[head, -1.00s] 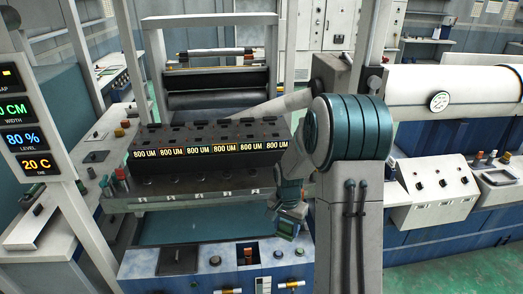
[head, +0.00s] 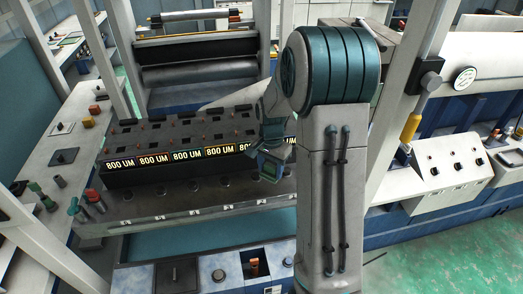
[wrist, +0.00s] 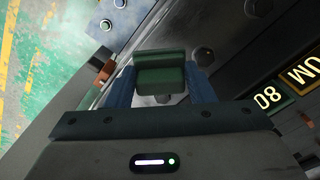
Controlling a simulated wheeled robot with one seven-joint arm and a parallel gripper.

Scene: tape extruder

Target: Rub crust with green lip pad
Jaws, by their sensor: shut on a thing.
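My gripper (wrist: 165,95) is shut on the green lip pad (wrist: 160,75), a dark green block held between two blue fingers in the wrist view. In the head view my gripper (head: 268,166) is at the right part of the row of lit "800 UM" labels (head: 188,156), in front of the dark die block. The pad shows there only as a small greenish patch. In the wrist view the pad is over a grey metal surface with round bolts (wrist: 202,55). I cannot make out the crust, nor whether the pad touches the metal.
A roller unit (head: 200,75) stands behind the die. A side console (head: 75,135) with knobs and colored handles is on the left. A post with a yellow-handled tool (head: 411,126) and a white control box (head: 450,180) are on the right. Green floor is open at lower right.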

